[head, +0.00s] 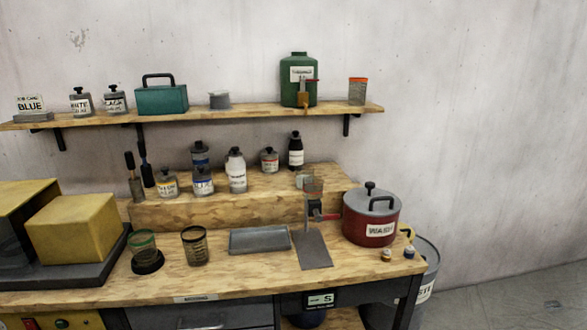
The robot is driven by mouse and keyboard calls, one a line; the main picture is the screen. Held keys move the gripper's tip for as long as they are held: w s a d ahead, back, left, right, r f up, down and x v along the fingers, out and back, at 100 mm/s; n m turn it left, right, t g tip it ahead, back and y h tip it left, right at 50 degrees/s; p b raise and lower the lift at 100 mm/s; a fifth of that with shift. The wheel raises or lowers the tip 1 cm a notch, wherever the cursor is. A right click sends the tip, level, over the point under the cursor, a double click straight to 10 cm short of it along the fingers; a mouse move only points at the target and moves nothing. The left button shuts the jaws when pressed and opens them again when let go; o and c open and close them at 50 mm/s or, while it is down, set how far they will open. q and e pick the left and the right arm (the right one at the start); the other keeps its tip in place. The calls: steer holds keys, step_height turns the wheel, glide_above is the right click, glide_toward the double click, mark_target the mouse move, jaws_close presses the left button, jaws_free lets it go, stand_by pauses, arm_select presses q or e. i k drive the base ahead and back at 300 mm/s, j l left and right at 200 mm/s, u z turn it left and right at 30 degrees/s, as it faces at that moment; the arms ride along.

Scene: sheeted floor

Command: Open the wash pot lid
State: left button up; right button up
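The wash pot (369,229) is dark red with a white label reading WASH. It stands at the right end of the wooden workbench. Its grey lid (372,203) sits on top, closed, with a black knob (370,187) standing up from it. A black loop handle shows on the front of the pot near the lid edge. Neither of my grippers is in the head view.
A grey metal plate (312,249) and a grey tray (260,240) lie left of the pot. Two small jars (386,255) stand in front of it. A riser (235,205) with bottles is behind. A wall shelf (215,112) runs above. A bin (425,265) stands beyond the bench's right end.

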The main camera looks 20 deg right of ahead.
mark_target(380, 203)
steer(key=z, duration=1.25)
